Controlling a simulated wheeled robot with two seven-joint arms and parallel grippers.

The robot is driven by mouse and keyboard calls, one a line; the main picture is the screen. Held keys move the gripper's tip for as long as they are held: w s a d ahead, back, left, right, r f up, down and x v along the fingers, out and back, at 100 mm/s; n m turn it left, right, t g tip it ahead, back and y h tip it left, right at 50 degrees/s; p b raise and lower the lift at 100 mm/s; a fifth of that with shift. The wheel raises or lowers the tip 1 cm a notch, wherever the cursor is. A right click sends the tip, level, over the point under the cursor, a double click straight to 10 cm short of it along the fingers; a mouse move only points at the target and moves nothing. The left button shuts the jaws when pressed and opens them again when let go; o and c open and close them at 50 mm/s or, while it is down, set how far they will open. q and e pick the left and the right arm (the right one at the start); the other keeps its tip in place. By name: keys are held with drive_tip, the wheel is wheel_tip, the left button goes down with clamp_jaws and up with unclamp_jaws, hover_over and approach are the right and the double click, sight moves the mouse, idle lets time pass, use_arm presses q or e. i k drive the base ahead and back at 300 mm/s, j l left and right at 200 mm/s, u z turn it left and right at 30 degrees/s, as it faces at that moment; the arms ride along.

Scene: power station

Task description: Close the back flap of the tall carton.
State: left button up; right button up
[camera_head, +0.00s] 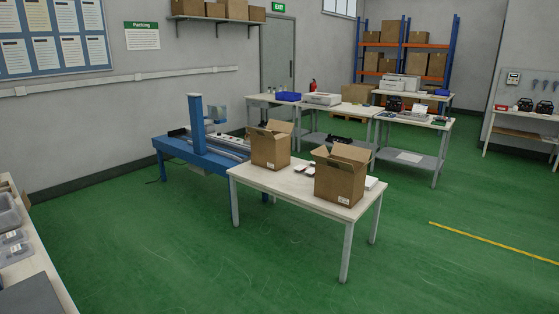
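Two open brown cartons stand upright on a white-topped table with grey legs (290,187). The left carton (268,153) stands near the table's back left, with flaps raised around its top, one (281,126) standing up at the rear. The right carton (338,184) is nearer and looks larger, with a white label low on its front. One of its flaps (320,153) leans out to the left and another (351,152) stands up behind. I cannot tell for certain which carton is the tall one. Neither of my grippers is in view.
Small white items (304,169) lie between the cartons. A blue machine bench (195,150) stands behind left. Other workbenches (345,112) and a loaded rack (400,62) stand farther back. A side bench (40,270) edges the lower left. The green floor before the table is clear.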

sight(267, 134)
drive_tip(key=i, duration=4.65)
drive_tip(key=i+z, duration=0.15)
drive_tip(key=i, duration=0.3)
drive_tip(key=i+j+z, duration=0.15)
drive_tip(key=i, duration=0.25)
drive_tip(key=i+j+z, duration=0.15)
drive_tip(key=i, duration=0.3)
drive_tip(key=j+z, duration=0.25)
drive_tip(key=z, duration=0.25)
drive_tip(key=k+j+z, duration=0.1)
drive_tip(key=z, duration=0.4)
drive_tip(key=k+j+z, duration=0.15)
drive_tip(key=z, duration=0.35)
drive_tip(key=j, duration=0.15)
